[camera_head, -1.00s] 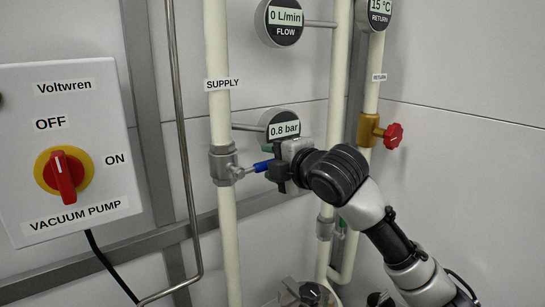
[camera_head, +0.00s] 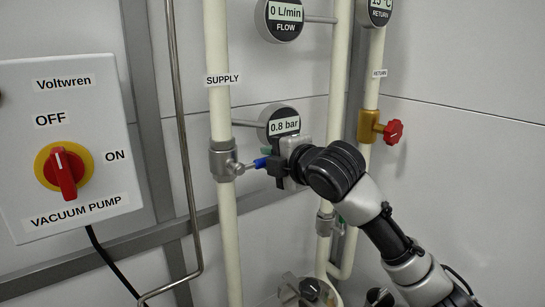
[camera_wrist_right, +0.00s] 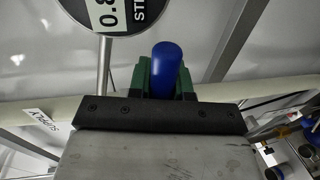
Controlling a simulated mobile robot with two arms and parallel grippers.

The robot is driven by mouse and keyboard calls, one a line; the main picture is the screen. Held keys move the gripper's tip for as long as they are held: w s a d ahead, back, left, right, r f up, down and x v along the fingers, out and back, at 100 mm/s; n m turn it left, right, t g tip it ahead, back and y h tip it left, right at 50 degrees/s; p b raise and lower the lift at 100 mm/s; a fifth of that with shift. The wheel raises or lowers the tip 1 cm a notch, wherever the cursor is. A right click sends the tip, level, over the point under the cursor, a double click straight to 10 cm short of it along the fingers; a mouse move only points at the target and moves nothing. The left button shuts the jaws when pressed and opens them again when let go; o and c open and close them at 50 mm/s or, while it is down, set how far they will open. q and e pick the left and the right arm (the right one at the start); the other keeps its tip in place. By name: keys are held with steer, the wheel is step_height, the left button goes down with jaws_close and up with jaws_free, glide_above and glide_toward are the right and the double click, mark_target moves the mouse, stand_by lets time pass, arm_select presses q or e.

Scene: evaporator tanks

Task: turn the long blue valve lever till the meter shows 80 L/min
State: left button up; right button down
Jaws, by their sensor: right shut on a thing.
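The long blue valve lever (camera_head: 262,163) sticks out to the right from the valve body (camera_head: 223,161) on the supply pipe, roughly level. My right gripper (camera_head: 272,165) is shut on the lever near its blue end. In the right wrist view the rounded blue lever end (camera_wrist_right: 166,70) sits between the green finger pads (camera_wrist_right: 166,82). The flow meter (camera_head: 286,18) above reads 0 L/min. My left gripper is not in view.
A pressure gauge (camera_head: 281,125) reading 0.8 bar is just above my right gripper. A red valve knob (camera_head: 393,132) is on the return pipe to the right. The vacuum pump box (camera_head: 70,150), its switch at OFF, stands left.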

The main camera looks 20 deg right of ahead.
steer(key=shift+s+a+f+m+y+p, duration=0.1)
steer(key=shift+a+f+m+y+p, duration=0.25)
steer(key=shift+f+m, duration=0.65)
steer(key=shift+s+a+f+m+y+p, duration=0.15)
steer(key=shift+a+f+m+y+p, duration=0.2)
steer(key=shift+f+m, duration=0.65)
steer(key=shift+s+a+f+m+y+p, duration=0.1)
steer(key=shift+a+f+m+y+p, duration=0.2)
steer(key=shift+f+m, duration=0.65)
steer(key=shift+r+m, duration=0.2)
steer(key=shift+m, duration=0.05)
steer(key=c, duration=1)
jaws_free()
steer(key=shift+c, duration=0.2)
steer(key=shift+r, duration=0.1)
steer(key=b+v, duration=0.2)
steer(key=v, duration=0.8)
steer(key=shift+s+d+b, duration=0.2)
steer(key=shift+s+b, duration=0.1)
steer(key=shift+b, duration=0.05)
